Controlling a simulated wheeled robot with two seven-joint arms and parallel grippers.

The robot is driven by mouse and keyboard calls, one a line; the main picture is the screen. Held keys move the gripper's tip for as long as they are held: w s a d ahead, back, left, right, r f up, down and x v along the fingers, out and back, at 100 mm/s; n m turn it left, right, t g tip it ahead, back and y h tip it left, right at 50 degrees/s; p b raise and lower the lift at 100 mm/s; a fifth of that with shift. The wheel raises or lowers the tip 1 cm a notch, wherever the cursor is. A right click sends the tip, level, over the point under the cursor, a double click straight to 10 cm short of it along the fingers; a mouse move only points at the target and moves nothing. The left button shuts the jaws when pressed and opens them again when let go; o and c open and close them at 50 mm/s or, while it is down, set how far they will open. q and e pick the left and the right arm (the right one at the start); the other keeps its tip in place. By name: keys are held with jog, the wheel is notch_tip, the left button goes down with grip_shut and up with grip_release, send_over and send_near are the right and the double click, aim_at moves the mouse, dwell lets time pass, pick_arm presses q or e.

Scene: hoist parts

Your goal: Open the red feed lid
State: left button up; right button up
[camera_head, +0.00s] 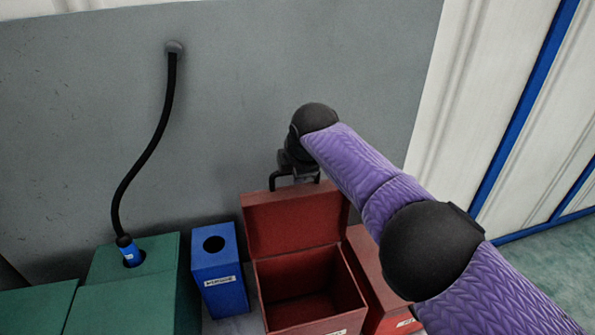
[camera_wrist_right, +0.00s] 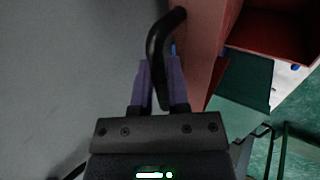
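The red feed box (camera_head: 358,290) stands open in the head view, its inside showing empty. Its red lid (camera_head: 290,222) is raised, roughly upright at the back of the box. The black lid handle (camera_head: 273,181) is on the lid's upper edge. My right gripper (camera_head: 296,172) is at this handle, partly hidden by my wrist. In the right wrist view, the purple fingers (camera_wrist_right: 160,88) are closed around the black handle bar (camera_wrist_right: 155,42), with the red lid (camera_wrist_right: 203,45) beside it. My left gripper is not in view.
A blue bin (camera_head: 220,280) with a round hole stands left of the red box. A green box (camera_head: 135,300) with a black hose (camera_head: 150,145) is farther left. Another red box (camera_head: 372,262) adjoins on the right. A grey wall (camera_head: 240,90) rises close behind.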

jog(key=o, duration=0.3)
jog(key=p+v, duration=0.3)
jog(key=p, duration=0.1)
jog(key=shift+w+a+r+p, duration=0.1)
jog(key=shift+r+p, duration=0.2)
jog(key=shift+p, duration=0.05)
jog(key=p+v, duration=0.2)
jog(key=v, duration=0.4)
jog(key=shift+s, duration=0.35)
